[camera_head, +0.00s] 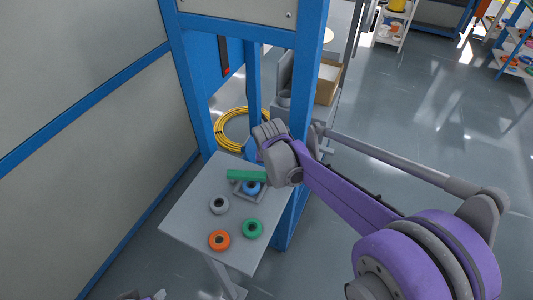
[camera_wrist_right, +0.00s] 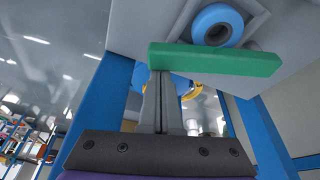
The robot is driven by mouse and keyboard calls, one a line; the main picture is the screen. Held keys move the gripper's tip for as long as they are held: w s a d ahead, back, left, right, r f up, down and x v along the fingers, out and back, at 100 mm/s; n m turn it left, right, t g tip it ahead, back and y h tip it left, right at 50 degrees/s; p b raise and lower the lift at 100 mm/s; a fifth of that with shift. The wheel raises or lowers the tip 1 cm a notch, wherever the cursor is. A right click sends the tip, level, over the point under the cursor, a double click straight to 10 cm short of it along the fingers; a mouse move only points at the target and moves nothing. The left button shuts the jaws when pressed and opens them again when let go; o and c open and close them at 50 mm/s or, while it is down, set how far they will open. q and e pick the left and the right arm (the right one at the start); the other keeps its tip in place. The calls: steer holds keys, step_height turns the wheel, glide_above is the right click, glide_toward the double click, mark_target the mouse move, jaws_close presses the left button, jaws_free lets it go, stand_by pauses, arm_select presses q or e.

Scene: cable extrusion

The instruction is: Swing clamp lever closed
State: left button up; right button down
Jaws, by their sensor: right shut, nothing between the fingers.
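The green clamp lever (camera_head: 246,175) lies across the far side of the table, beside a blue ring (camera_head: 251,188) in a grey holder. In the right wrist view the lever (camera_wrist_right: 215,60) is a long green bar with the blue ring (camera_wrist_right: 217,25) just above it. My right gripper (camera_wrist_right: 159,82) is shut and empty, its fingertips close to the lever's left part; I cannot tell whether they touch. In the head view its fingers are hidden behind my right wrist. My left gripper is not visible; only a small piece, perhaps of my left arm, shows at the bottom edge.
Grey (camera_head: 219,204), orange (camera_head: 219,240) and green (camera_head: 252,229) rings lie on the grey table (camera_head: 186,218). A blue post (camera_head: 300,110) stands close beside my right wrist. A yellow cable coil (camera_head: 231,143) lies behind the table. Open floor is at the right.

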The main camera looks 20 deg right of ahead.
steer(key=shift+s+a+m, duration=0.35)
steer(key=shift+s+m, duration=0.25)
steer(key=shift+s, duration=0.25)
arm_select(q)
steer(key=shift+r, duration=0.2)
arm_select(e)
steer(key=shift+s+a, duration=0.7)
steer(key=shift+s, duration=0.35)
